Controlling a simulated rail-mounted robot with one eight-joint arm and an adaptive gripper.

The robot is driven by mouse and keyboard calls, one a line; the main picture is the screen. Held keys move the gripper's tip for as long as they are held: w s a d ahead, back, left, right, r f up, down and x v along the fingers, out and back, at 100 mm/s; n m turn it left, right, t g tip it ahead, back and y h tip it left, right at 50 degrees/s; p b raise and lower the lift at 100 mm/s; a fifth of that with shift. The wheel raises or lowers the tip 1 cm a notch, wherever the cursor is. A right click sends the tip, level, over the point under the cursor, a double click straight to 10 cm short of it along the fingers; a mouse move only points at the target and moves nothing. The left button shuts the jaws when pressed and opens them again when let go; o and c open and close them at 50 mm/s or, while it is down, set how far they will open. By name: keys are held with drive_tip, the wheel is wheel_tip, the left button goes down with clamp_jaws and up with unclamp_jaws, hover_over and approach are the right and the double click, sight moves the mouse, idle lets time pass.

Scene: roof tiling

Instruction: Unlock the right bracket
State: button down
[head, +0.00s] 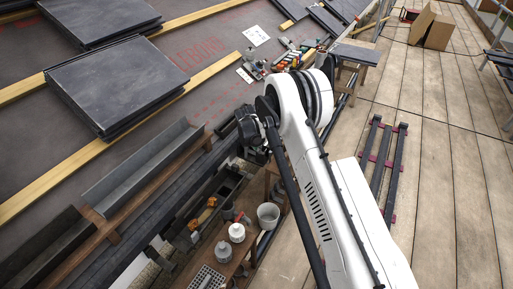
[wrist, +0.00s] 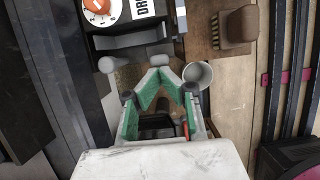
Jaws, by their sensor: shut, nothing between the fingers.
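My gripper (wrist: 159,82) shows in the wrist view with green pads on its fingers, which are shut with nothing held. Just beyond it is a dark machine (wrist: 130,40) with an orange dial (wrist: 98,10) and a partly cut-off label. A grey rounded knob (wrist: 107,64) shows at its left and a grey rounded end (wrist: 151,61) at its right. I cannot tell which part is the right bracket, or whether it is locked. In the head view my dark gripper (head: 252,150) is over the roof's edge, near the wooden bench (head: 257,205), and its fingers are not clear.
A white bucket (head: 268,215) and pale containers (head: 236,232) stand on the bench. A brush (wrist: 235,28) lies right of the machine in the wrist view. A metal gutter (head: 140,170) lies left. Slate stacks (head: 115,80) rest on the roof. The deck at right has clear room.

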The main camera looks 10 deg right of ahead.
drive_tip(key=shift+r, duration=0.15)
drive_tip(key=shift+r, duration=0.8)
drive_tip(key=s+d+r+m+p, duration=0.1)
drive_tip(key=s+r+m+p, duration=0.15)
drive_tip(key=r, duration=0.75)
drive_tip(key=s+d+r+m+t+p, duration=0.15)
drive_tip(key=s+r, duration=0.25)
drive_tip(key=r, duration=0.6)
drive_tip(key=s+r+m+g+p, duration=0.1)
drive_tip(key=s+r+m+p, duration=0.2)
drive_tip(key=r, duration=0.7)
drive_tip(key=s+d+r+m+t+y+p, duration=0.1)
drive_tip(key=s+d+r+m, duration=0.15)
drive_tip(key=s+r, duration=0.35)
drive_tip(key=s+d+r+m+p, duration=0.1)
drive_tip(key=s+r+m, duration=0.2)
drive_tip(key=s+r, duration=0.3)
drive_tip(key=s+d+r+m+t+p, duration=0.1)
drive_tip(key=s+r+m, duration=0.35)
drive_tip(key=s, duration=0.25)
drive_tip(key=s+d+r+m+p, duration=0.2)
drive_tip(key=s+r+m, duration=0.1)
drive_tip(key=s+r, duration=0.3)
drive_tip(key=s+d+f+m+t+y+p, duration=0.1)
drive_tip(key=s+m+p, duration=0.1)
drive_tip(key=s+m, duration=0.7)
drive_tip(key=s, duration=0.8)
drive_tip(key=shift+s+d+f+p, duration=0.2)
drive_tip(key=shift+s+f+p, duration=0.1)
drive_tip(key=shift+p, duration=0.05)
